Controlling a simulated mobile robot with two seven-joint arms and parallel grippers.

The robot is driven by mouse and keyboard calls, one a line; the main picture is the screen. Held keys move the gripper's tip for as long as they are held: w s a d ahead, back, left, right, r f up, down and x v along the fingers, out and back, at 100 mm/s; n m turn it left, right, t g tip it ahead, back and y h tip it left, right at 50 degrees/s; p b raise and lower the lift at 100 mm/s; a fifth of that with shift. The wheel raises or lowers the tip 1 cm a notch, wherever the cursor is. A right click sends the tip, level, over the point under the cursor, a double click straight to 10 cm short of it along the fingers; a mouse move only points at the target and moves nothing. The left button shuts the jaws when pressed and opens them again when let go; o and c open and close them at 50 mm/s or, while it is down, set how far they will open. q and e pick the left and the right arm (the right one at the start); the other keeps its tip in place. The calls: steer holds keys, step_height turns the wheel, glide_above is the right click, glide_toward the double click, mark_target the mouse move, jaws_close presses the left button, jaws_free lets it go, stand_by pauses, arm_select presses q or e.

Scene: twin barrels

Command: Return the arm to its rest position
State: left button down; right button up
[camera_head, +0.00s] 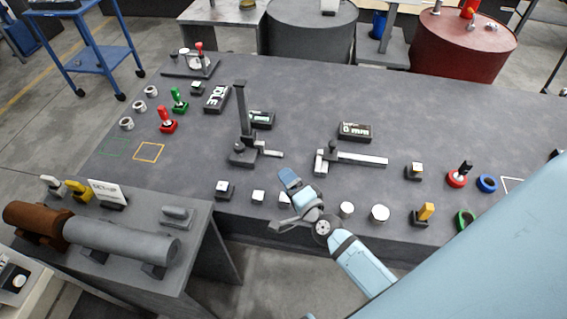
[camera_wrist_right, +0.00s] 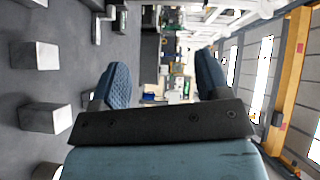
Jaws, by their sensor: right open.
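My right arm (camera_head: 362,264) is light blue and reaches in from the lower right in the head view. Its gripper (camera_head: 284,202) is at the near edge of the dark grey table (camera_head: 300,95), beside small metal blocks. In the right wrist view the two blue padded fingers of the right gripper (camera_wrist_right: 161,82) stand wide apart, with nothing between them. The gripper points level across the room there. The large light blue shape at the lower right of the head view is close to the camera. My left gripper is in neither view.
A height gauge (camera_head: 243,125) and a caliper (camera_head: 355,158) stand on the table beyond the gripper. Metal blocks (camera_head: 258,196) and cylinders (camera_head: 380,213) line the near edge. A lower bench (camera_head: 190,270) with shafts is at left. Grey floor is open between bench and table.

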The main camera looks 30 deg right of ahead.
stand_by(0.3)
steer(key=s+a+f+n+g+y+p, duration=0.1)
steer(key=s+a+f+n+g, duration=0.2)
steer(key=s+n, duration=0.4)
steer(key=s+a+f+n+g+y, duration=0.1)
steer(key=s+a+f+n+g, duration=0.2)
steer(key=s+n, duration=0.5)
steer(key=n, duration=0.3)
steer(key=shift+a+y+p, duration=0.25)
steer(key=shift+y+p, duration=0.05)
steer(key=shift+p, duration=0.05)
stand_by(0.9)
